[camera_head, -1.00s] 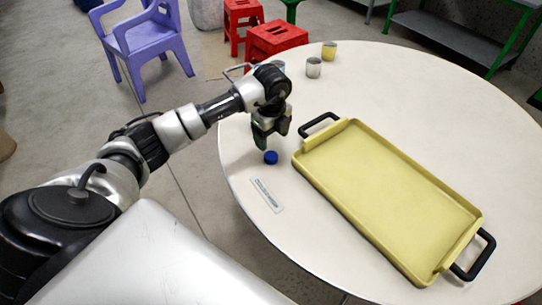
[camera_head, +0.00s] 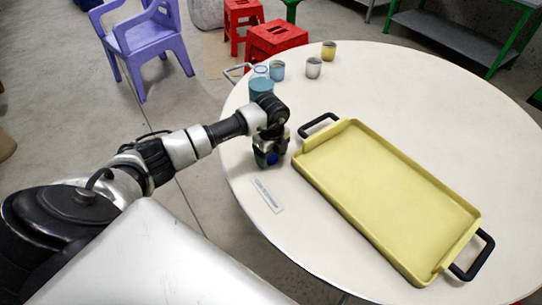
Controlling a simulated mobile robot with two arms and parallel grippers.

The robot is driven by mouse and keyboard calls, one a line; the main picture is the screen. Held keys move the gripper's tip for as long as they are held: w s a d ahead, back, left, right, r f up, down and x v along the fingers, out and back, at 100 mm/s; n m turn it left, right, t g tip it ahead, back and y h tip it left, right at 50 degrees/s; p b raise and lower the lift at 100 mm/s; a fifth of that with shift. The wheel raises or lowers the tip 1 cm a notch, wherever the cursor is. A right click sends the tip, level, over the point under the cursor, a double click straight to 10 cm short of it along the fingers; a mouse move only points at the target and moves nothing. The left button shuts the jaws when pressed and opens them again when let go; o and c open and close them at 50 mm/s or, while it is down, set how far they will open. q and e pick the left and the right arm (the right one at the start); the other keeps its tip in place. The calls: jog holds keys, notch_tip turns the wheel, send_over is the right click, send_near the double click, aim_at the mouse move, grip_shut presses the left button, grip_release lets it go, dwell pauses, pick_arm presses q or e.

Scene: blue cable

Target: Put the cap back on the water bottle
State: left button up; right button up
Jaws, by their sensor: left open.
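The small blue cap (camera_head: 272,158) lies on the round table near its left edge, partly hidden by my left gripper. My left gripper (camera_head: 267,161) points down over the cap, open, with its fingers around or right beside it; I cannot tell if they touch it. The water bottle (camera_head: 260,87), clear with blue-teal contents, stands upright behind my left wrist at the table's far left edge. Its top shows no cap, and its lower part is hidden by the arm. My right gripper is not in view.
A yellow tray (camera_head: 350,128) with black handles lies just right of my left gripper. A white label strip (camera_head: 268,195) lies in front of the cap. A blue cup (camera_head: 277,70), a grey cup (camera_head: 314,68) and a yellow cup (camera_head: 329,51) stand at the back.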

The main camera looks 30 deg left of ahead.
aim_at(272, 156)
pick_arm(q)
jog(key=shift+c, duration=0.3)
jog(key=c, duration=0.9)
jog(key=shift+r, duration=0.6)
notch_tip(272, 156, up, 3)
jog(key=shift+f, duration=0.1)
jog(key=s+d+r, duration=0.1)
jog(key=d+r, duration=0.1)
jog(key=d, duration=0.1)
jog(key=s+d+r, duration=0.2)
jog(key=d, duration=0.2)
jog(key=s+d+r, duration=0.2)
jog(key=d+r, duration=0.1)
jog(key=shift+s+d, duration=0.15)
jog(key=shift+d, duration=0.05)
